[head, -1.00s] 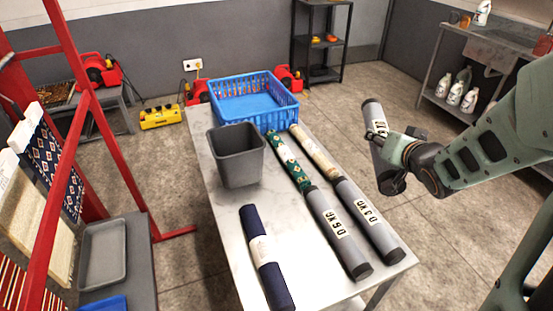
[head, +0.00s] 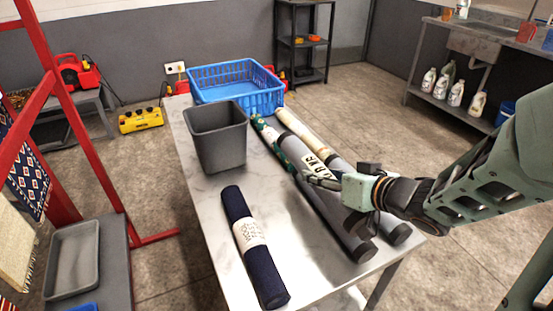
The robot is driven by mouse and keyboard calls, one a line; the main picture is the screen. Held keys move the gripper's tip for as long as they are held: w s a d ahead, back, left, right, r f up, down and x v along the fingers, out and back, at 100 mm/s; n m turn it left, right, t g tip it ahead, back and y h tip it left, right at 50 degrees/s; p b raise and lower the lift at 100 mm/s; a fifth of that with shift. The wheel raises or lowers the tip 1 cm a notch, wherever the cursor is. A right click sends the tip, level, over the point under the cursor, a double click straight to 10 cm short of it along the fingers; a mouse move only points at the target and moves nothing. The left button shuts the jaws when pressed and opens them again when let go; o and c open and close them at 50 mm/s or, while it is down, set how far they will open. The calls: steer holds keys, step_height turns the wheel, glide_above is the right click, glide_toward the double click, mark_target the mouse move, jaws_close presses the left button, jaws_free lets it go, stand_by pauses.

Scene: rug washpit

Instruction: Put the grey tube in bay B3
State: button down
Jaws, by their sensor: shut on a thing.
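A grey tube (head: 295,131) with a white label is in my gripper (head: 322,180), above the right part of the metal table. My gripper is shut around it and hides part of it. I cannot tell whether the held tube touches anything below. The held tube's label is partly hidden and cannot be read fully. I see no marking that reads B3.
On the metal table (head: 203,215) stand a grey bin (head: 217,140) and a blue basket (head: 240,92). A navy roll (head: 235,205), a green patterned roll (head: 262,127) and a cream roll (head: 292,119) lie there too. A red frame (head: 92,160) stands at left.

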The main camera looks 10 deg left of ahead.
steer(key=w+a+f+b, duration=0.1)
steer(key=a+f+b, duration=0.1)
steer(key=a, duration=0.1)
steer(key=w+a+f+b, duration=0.2)
steer(key=a+f, duration=0.1)
steer(key=w+a+f+b, duration=0.2)
steer(key=a, duration=0.1)
steer(key=shift+a+f, duration=0.2)
steer(key=shift+a, duration=0.1)
steer(key=shift+w+a+f+b, duration=0.25)
steer(key=shift+a+f+b, duration=0.15)
steer(key=shift+a+f, duration=0.05)
steer(key=shift+w+a+f, duration=0.1)
steer(key=shift+a+f, duration=0.05)
steer(key=shift+f, duration=0.15)
step_height(320, 180, down, 2)
steer(key=shift+a+f+b, duration=0.15)
steer(key=shift+b, duration=0.85)
steer(key=shift+w+f, duration=0.1)
steer(key=shift+f, duration=0.3)
